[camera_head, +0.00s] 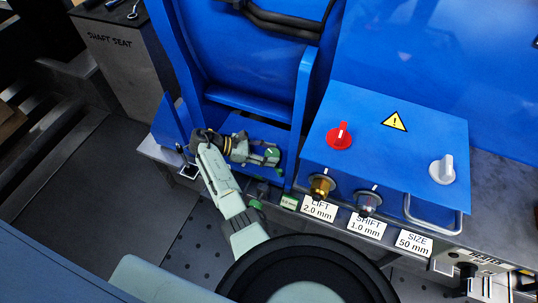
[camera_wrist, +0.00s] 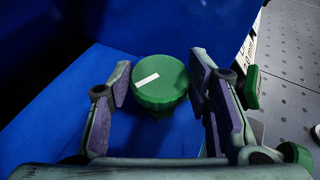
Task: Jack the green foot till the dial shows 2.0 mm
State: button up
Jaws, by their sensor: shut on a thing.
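The green foot (camera_wrist: 160,88) shows in the wrist view as a round, ridged green knob with a white line on its top. The line runs from the knob's left rim, tilting slightly up to the right. My gripper (camera_wrist: 162,98) has its two purple-padded fingers on either side of the knob, shut on it. In the head view my gripper (camera_head: 262,156) is at the foot of the blue frame, and the green knob (camera_head: 272,153) shows at its tips. The label reading LIFT 2.0 mm (camera_head: 318,209) is on the front edge. I cannot make out a dial reading.
The blue control box to the right carries a red knob (camera_head: 339,137), a grey knob (camera_head: 442,169), a brass knob (camera_head: 321,186), a dark knob (camera_head: 367,203) and a metal handle (camera_head: 436,220). Labels for SHIFT (camera_head: 366,225) and SIZE (camera_head: 414,242) stand along the edge.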

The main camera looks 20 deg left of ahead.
aim_at(269, 153)
jog(key=shift+f, duration=0.1)
dwell(0.4)
jog(key=o, duration=1.1)
jog(key=shift+o, duration=0.2)
notch_tip(269, 153, up, 10)
dwell(1.0)
